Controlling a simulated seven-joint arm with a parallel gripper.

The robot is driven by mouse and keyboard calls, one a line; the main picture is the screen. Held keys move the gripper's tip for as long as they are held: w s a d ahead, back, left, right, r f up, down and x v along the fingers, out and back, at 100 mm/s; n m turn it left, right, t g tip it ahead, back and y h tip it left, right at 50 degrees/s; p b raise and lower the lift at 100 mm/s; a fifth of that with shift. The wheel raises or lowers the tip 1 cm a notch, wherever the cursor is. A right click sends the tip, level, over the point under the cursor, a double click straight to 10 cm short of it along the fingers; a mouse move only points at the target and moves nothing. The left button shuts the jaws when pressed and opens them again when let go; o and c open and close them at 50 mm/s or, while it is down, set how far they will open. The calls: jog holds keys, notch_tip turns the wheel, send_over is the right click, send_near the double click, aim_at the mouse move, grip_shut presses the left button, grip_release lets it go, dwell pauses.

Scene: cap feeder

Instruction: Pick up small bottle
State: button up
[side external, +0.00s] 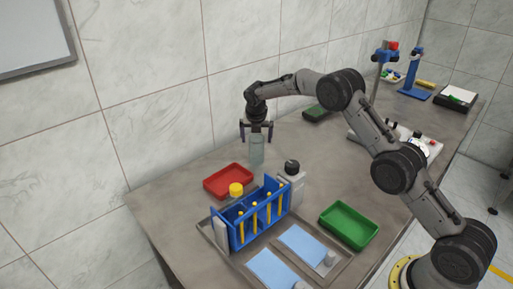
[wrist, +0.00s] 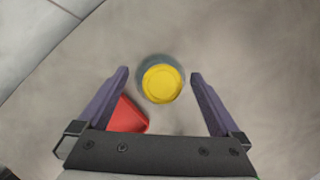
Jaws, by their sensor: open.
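A small translucent grey-green bottle (side external: 257,153) stands upright on the table under my gripper (side external: 257,134). In the wrist view its round yellow cap (wrist: 162,83) shows from above, with the grey body (wrist: 145,68) behind it. My gripper is open, and its fingertips (wrist: 160,74) appear on either side of the cap with a gap at each side. In the side view the gripper hides the bottle's top. I cannot tell exactly how deep the fingers reach beside it.
A red tray (side external: 228,194) lies close in front of the bottle. A green tray (side external: 348,226) is at right. The wall (side external: 160,130) is behind.

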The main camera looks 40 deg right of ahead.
jog(key=shift+w+d+f, duration=0.15)
jog(key=shift+d+f, duration=0.05)
jog(key=shift+f, duration=0.25)
grip_shut()
